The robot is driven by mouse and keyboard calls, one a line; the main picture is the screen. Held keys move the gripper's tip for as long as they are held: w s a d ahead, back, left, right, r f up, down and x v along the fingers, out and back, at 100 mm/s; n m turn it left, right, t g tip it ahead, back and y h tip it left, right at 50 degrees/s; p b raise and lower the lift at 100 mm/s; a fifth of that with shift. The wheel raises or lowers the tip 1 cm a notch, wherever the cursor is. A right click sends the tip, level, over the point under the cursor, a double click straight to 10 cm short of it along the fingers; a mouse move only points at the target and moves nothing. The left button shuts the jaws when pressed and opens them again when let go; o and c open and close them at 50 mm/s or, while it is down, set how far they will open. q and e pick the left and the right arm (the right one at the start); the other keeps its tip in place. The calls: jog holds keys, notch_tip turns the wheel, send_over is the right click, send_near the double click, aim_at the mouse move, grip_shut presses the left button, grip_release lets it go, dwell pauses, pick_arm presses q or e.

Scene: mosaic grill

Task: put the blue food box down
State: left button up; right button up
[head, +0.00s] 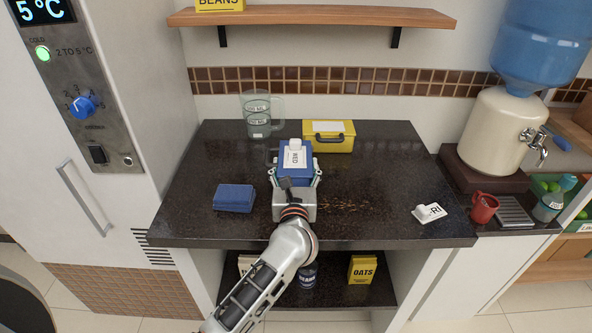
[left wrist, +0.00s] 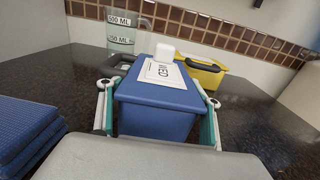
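The blue food box (head: 294,172) has a white label and a white knob-like piece on its lid. It is at the middle of the dark counter (head: 370,190), and I cannot tell whether it rests on it or is held just above. My left gripper (head: 296,184) has its fingers on both sides of the box. In the left wrist view the blue food box (left wrist: 160,105) fills the space between the two fingers (left wrist: 158,118), upright. Its lower part is hidden by the gripper body. My right gripper is not in view.
A yellow box (head: 328,143) with a dark handle stands just behind right, and a clear measuring jug (head: 256,115) behind left. A folded blue cloth (head: 234,198) lies to the left.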

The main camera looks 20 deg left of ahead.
pick_arm(q)
jog(key=c, duration=1.2)
jog(key=shift+c, duration=0.6)
jog(key=shift+w+r, duration=0.1)
jog(key=shift+r, duration=0.05)
